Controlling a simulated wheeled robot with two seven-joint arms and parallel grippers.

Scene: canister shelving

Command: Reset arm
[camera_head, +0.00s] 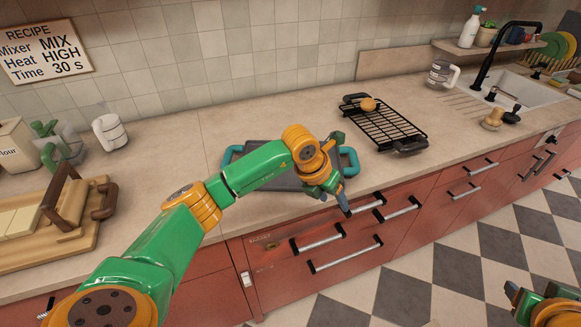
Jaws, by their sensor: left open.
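My left arm, green and orange, reaches in from the lower left in the head view. Its left gripper (343,174) is open and empty near the counter's front edge, above the drawer fronts. It overlaps the right end of a grey tray with teal handles (262,179), which the arm partly hides. I cannot tell whether it touches the tray. Part of my right gripper (520,297) shows at the lower right corner, over the floor; its jaws are not clear.
A black wire rack (385,127) with a round brown item (368,104) lies on the counter (200,135). The sink (530,88) is at right. Drawer handles (345,253) stick out below the counter.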

